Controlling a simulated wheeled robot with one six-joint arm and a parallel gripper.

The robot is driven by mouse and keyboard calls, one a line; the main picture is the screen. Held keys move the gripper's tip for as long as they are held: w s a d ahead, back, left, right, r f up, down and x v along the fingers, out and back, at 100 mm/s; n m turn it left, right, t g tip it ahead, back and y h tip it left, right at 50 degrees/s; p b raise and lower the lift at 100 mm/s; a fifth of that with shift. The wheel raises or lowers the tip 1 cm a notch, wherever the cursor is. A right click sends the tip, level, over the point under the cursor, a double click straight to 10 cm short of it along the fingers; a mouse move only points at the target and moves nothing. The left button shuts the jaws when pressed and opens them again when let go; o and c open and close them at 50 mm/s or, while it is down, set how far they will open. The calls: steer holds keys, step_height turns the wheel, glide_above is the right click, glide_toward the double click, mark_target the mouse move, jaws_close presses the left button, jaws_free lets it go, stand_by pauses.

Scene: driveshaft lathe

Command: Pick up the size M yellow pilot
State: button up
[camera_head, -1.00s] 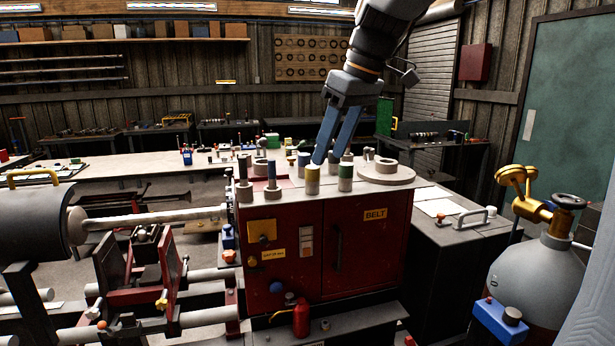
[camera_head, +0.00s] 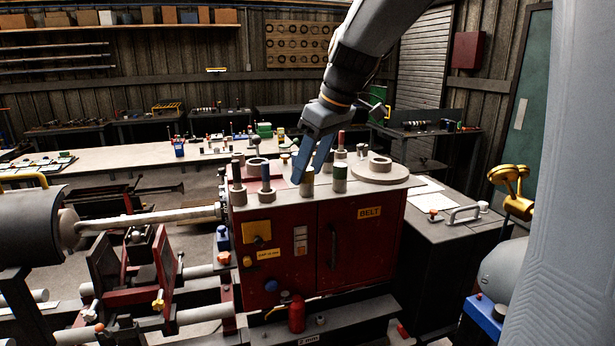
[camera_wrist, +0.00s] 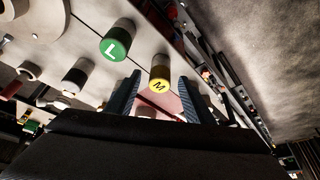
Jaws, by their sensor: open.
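The yellow pilot marked M (camera_wrist: 160,74) stands between the two finger lines in the wrist view, its yellow top facing the camera. In the head view the same pilot (camera_head: 307,183) is a pale cylinder near the front edge of the red cabinet's top. My gripper (camera_head: 312,168) is open and tilted, its blue fingers at and just above the pilot's upper part. In the wrist view my fingers (camera_wrist: 157,98) lie to either side of the M pilot. I cannot tell whether they touch it. A green pilot marked L (camera_wrist: 117,40) stands beside it, also seen in the head view (camera_head: 340,179).
The red cabinet (camera_head: 347,250) bears grey posts on round bases (camera_head: 266,185) at left and a round flange (camera_head: 380,174) at right. Other pilots stand close behind. A long workbench (camera_head: 110,170) lies further back.

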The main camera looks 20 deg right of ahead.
steer(key=shift+f, duration=0.15)
steer(key=shift+c, duration=0.2)
jaws_close()
steer(key=shift+w+r, duration=0.1)
steer(key=shift+r, duration=0.1)
